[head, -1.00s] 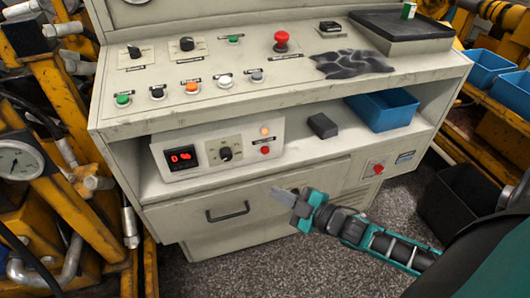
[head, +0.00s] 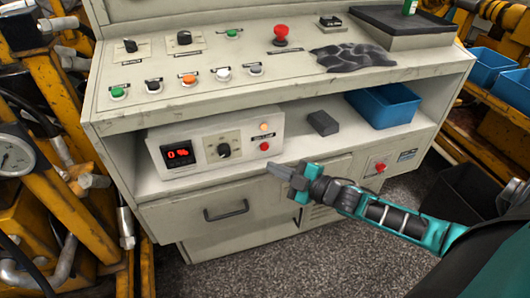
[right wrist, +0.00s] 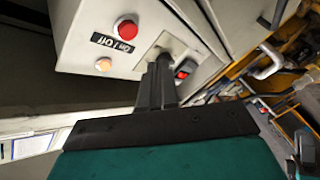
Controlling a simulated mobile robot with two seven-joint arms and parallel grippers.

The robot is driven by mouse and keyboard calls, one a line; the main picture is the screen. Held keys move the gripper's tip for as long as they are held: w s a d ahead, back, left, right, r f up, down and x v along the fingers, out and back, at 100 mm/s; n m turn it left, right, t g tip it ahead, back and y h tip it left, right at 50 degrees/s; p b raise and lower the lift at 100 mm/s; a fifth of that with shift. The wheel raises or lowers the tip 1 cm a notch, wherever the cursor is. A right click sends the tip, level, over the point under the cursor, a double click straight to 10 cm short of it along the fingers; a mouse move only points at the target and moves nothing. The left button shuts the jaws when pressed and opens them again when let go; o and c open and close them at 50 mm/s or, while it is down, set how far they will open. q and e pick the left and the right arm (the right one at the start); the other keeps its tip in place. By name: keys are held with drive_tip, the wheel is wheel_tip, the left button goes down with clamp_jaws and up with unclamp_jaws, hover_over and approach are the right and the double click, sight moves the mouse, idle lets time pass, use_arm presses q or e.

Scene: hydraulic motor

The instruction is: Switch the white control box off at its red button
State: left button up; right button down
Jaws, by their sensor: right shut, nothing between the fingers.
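The white control box (head: 215,141) stands on the shelf of the console. In the right wrist view the red button (right wrist: 126,29) sits beside an "On / Off" label, with the lamp (right wrist: 104,64) on the label's other side. My right gripper (head: 273,170) is shut and empty, just below and in front of the red button, apart from it in the head view. My left gripper is not in view.
A dark block (head: 322,123) and a blue bin (head: 384,104) are on the shelf to the right. The console top (head: 210,75) overhangs the shelf and carries other buttons and a red emergency stop (head: 281,34). A drawer (head: 225,211) is below.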

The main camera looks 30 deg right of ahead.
sight(264, 147)
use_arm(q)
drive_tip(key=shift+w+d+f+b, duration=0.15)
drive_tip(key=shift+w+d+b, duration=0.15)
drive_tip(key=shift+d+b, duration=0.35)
use_arm(e)
drive_tip(key=w, duration=0.2)
drive_tip(key=w+d, duration=0.1)
drive_tip(key=w, duration=0.1)
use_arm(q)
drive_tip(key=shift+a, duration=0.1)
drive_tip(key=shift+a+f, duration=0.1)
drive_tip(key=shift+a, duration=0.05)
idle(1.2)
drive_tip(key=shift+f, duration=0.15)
use_arm(e)
drive_tip(key=shift+w+d, duration=0.1)
drive_tip(key=shift+w, duration=0.3)
use_arm(q)
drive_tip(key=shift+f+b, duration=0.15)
drive_tip(key=shift+b, duration=0.2)
use_arm(e)
drive_tip(key=shift+w+d, duration=0.1)
drive_tip(key=shift+w, duration=0.25)
idle(0.3)
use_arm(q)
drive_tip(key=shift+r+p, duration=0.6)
use_arm(e)
drive_tip(key=shift+s+a, duration=0.2)
drive_tip(key=shift+s, duration=0.6)
